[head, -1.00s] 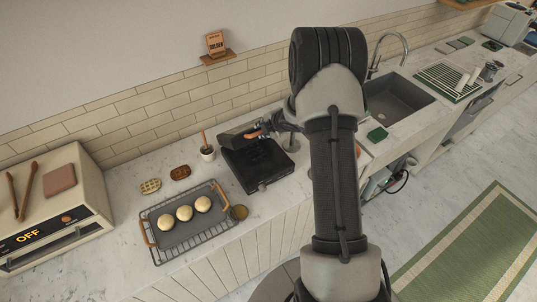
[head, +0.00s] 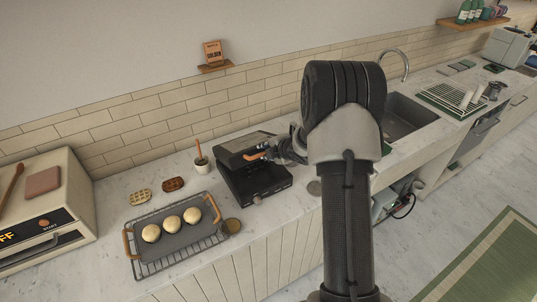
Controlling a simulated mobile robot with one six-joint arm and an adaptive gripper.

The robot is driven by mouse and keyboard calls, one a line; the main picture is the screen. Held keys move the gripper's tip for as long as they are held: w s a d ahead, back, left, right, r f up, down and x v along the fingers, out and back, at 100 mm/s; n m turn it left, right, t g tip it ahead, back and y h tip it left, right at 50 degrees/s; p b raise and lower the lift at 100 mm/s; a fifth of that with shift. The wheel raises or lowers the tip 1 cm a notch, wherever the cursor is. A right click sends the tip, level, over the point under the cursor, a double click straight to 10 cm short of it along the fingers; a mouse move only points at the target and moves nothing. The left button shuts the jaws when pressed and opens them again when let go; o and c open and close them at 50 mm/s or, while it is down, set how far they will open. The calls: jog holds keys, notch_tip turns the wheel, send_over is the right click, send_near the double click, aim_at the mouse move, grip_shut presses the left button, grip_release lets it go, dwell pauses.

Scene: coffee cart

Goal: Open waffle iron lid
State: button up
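The black waffle iron (head: 266,190) stands on the counter near the middle of the head view. Its lid (head: 240,146) is partly raised and tilted, with a dark gap between it and the base. An orange handle (head: 255,156) shows at the lid's front edge. My gripper (head: 272,151) is at the right end of this handle, close to or touching it. My own arm covers part of the gripper, and its fingers are too small to tell whether they are closed on the handle.
A wire rack and tray (head: 174,238) with three pale dough balls stand to the left. Two waffles (head: 140,197) and a small cup with an orange-handled tool (head: 201,165) are nearby. A cream oven (head: 60,215) is far left; the sink (head: 405,116) is right.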

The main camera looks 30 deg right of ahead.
jog(key=shift+r, duration=0.1)
jog(key=p+v, duration=0.6)
jog(key=v, duration=1.4)
jog(key=shift+s+f, duration=0.2)
jog(key=shift+f, duration=0.05)
dwell(1.0)
jog(key=shift+w, duration=0.1)
dwell(0.6)
